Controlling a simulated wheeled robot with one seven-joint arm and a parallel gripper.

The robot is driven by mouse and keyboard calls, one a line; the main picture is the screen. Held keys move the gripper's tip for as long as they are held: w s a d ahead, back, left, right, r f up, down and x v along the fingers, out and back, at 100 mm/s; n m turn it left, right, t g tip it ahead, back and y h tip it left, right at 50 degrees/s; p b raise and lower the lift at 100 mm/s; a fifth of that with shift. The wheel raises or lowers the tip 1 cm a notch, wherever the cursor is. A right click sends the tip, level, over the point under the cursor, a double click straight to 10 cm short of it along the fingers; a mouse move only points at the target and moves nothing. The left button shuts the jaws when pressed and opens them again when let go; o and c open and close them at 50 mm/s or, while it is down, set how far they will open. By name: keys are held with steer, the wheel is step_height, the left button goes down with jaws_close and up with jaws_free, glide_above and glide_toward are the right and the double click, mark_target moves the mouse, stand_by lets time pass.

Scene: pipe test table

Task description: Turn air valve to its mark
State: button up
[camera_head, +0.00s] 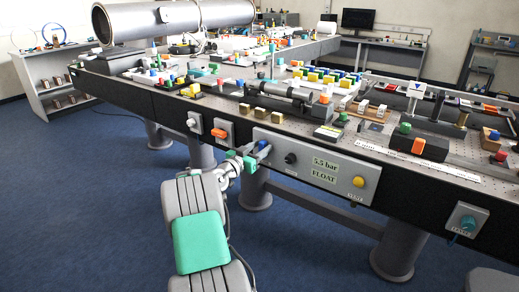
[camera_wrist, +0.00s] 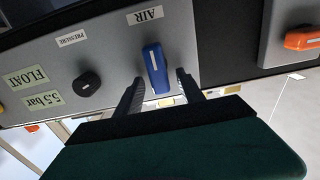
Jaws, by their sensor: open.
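The air valve is a blue lever handle (camera_wrist: 155,68) with a white line along it, on a grey panel under an AIR label (camera_wrist: 145,14); the wrist view is upside down. My gripper (camera_wrist: 160,78) is open, with one dark finger on each side of the blue handle. A gap shows between the handle and each finger. In the head view, my gripper (camera_head: 252,157) is at the panel's left end, beside the blue handle (camera_head: 262,145). I cannot make out the valve's mark in either view.
The grey panel (camera_head: 325,181) also has a black pressure knob (camera_wrist: 88,84), a "5.5 bar" and "FLOAT" display and a yellow button (camera_head: 358,182). An orange handle (camera_head: 219,133) is on a neighbouring plate. The crowded table top (camera_head: 455,160) is above; open blue floor is below.

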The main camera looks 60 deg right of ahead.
jaws_close()
steer(key=shift+f, duration=0.1)
stand_by(0.3)
steer(key=shift+w+n, duration=0.1)
steer(key=shift+n, duration=0.3)
steer(key=n, duration=0.3)
steer(key=shift+w+n, duration=0.25)
steer(key=shift+n, duration=0.05)
steer(key=shift+w+d+f+n+p, duration=0.1)
steer(key=shift+w+f+n+p, duration=0.35)
steer(key=shift+n, duration=1.8)
steer(key=shift+s+a+n+p, duration=0.1)
steer(key=shift+n+p, duration=0.65)
steer(key=shift+n, duration=1.55)
steer(key=shift+w+d+f+n+p, duration=0.1)
steer(key=shift+w+f+n+p, duration=0.35)
steer(key=shift+n, duration=1.8)
steer(key=shift+s+r, duration=0.15)
steer(key=shift+s, duration=0.1)
